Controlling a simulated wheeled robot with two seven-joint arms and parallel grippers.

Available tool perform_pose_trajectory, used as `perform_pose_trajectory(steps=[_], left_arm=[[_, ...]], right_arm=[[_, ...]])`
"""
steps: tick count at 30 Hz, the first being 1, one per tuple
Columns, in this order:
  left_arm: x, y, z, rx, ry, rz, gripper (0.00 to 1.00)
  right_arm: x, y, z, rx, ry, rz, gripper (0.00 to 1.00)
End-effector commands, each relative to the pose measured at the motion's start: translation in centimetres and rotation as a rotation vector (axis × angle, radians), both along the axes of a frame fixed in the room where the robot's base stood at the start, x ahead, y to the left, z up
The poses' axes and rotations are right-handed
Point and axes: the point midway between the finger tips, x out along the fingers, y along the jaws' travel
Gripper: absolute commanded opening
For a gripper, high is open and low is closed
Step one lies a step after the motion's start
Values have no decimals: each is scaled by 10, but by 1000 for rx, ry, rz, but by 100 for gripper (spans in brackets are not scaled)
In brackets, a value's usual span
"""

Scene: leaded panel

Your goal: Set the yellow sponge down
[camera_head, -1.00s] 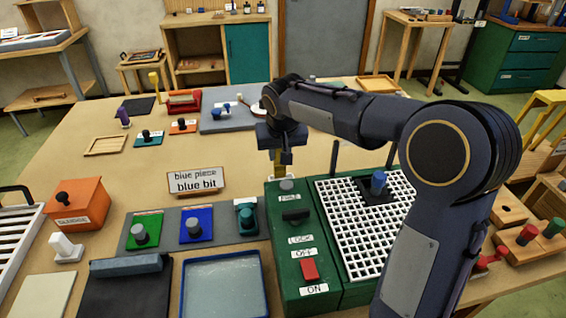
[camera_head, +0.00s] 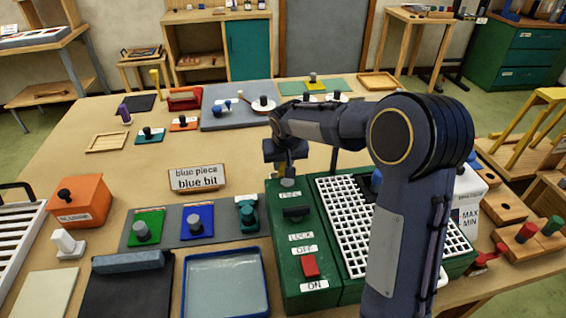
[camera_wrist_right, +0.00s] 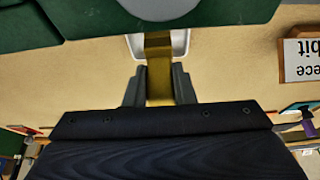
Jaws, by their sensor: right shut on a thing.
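My right gripper (camera_head: 287,162) is behind the green machine's far left corner in the head view. In the right wrist view my right gripper (camera_wrist_right: 160,84) is shut on the yellow sponge (camera_wrist_right: 159,62), a narrow yellow-brown block between its fingers. The sponge reaches toward a white dish (camera_wrist_right: 180,43) on the table. I cannot tell whether the sponge touches the dish. The sponge and dish are hidden in the head view. My left gripper is not in view.
The green machine (camera_head: 290,255) with a white grid (camera_head: 345,225) stands close to the gripper; its edge (camera_wrist_right: 235,12) fills the top of the wrist view. A sign (camera_head: 197,178) reading "blue piece blue bit" stands to the left. A blue-rimmed tray (camera_head: 225,284) lies in front.

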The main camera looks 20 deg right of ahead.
Motion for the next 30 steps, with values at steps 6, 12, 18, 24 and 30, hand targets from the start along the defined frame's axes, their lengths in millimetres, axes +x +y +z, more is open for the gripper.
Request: perform_pose_trajectory(steps=[6,12,18,24,30], left_arm=[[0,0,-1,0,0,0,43],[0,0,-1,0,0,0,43],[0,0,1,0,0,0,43],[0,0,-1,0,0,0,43],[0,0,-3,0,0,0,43]], right_arm=[[0,0,-1,0,0,0,45],[0,0,-1,0,0,0,45],[-2,1,8,0,-2,0,45],[-15,5,43,1,-7,1,45],[-31,9,82,1,-6,1,45]])
